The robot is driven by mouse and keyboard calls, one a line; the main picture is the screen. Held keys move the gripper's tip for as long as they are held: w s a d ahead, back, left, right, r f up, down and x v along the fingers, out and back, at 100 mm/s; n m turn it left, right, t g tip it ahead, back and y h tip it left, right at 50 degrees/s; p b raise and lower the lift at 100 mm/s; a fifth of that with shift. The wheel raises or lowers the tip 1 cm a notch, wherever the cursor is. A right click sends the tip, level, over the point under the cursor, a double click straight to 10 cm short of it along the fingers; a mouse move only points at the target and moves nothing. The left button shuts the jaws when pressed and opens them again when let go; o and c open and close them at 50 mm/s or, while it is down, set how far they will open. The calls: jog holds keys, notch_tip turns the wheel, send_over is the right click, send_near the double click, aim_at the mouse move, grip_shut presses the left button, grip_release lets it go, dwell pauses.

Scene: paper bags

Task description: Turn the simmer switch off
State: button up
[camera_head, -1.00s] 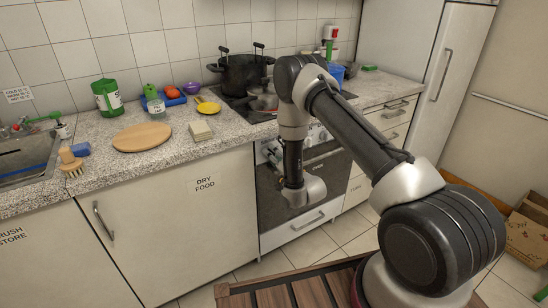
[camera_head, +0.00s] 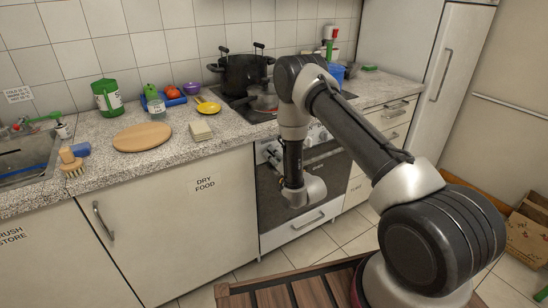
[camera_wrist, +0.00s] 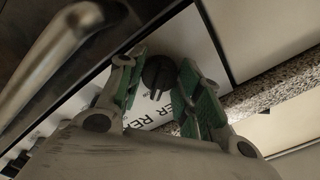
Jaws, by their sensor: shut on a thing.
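A black round knob (camera_wrist: 157,72) with a raised grip bar sits on the white control panel (camera_wrist: 193,38) in the wrist view. Printed letters beside it read partly "ER REA"; the rest of the label is hidden. My gripper (camera_wrist: 163,80) has its two green-padded fingers on either side of this knob and is shut on it. In the head view my gripper (camera_head: 268,152) is at the stove's front panel, left of my wrist. The knob cannot be made out there.
The oven handle (camera_wrist: 45,62) runs close by at the left of the wrist view. The granite counter edge (camera_wrist: 265,95) lies at the right. A black pot (camera_head: 243,73) and a saucepan (camera_head: 263,103) stand on the hob.

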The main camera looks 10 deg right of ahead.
jog(key=n, duration=1)
jog(key=shift+d, duration=0.1)
jog(key=shift+f, duration=0.1)
dwell(0.5)
jog(key=o, duration=1.1)
jog(key=shift+c, duration=0.2)
jog(key=v, duration=1.2)
